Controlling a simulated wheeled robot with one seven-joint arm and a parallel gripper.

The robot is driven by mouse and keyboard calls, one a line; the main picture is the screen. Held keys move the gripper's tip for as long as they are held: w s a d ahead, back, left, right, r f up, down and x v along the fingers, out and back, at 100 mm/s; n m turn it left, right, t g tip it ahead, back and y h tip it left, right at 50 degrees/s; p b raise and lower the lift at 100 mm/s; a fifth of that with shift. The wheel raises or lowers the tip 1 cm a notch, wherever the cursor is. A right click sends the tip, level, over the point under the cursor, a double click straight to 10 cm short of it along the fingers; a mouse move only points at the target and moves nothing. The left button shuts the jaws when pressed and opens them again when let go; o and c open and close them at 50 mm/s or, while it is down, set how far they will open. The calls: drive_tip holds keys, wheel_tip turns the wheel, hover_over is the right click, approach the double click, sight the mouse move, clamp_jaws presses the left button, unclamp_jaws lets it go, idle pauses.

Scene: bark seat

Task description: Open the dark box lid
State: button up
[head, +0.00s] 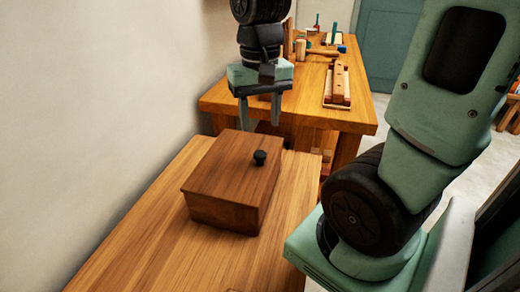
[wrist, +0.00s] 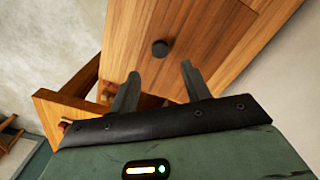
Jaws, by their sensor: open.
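The dark wooden box (head: 225,208) sits on the near wooden table with its lid (head: 222,162) shut. A round black knob (head: 260,157) stands on the right part of the lid. In the wrist view, the lid (wrist: 190,30) fills the upper middle and the knob (wrist: 160,48) shows just beyond my fingertips. My gripper (head: 259,124) points down behind the far edge of the box, its two fingers apart and empty. In the wrist view my gripper (wrist: 160,70) is also open, with the knob roughly in line with the gap. Whether the fingers are above or beyond the lid's edge is hard to tell.
The near table (head: 130,240) is bare around the box. A second workbench (head: 220,98) behind it holds several wooden pieces and tools, including a mallet (head: 325,51). A pale wall (head: 90,90) runs along the left side. Floor shows at the right.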

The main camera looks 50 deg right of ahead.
sight(260, 153)
wheel_tip(260, 153, down, 8)
drive_tip(key=shift+r+b, duration=0.1)
drive_tip(key=shift+b, duration=0.65)
drive_tip(key=shift+c, duration=0.3)
clamp_jaws()
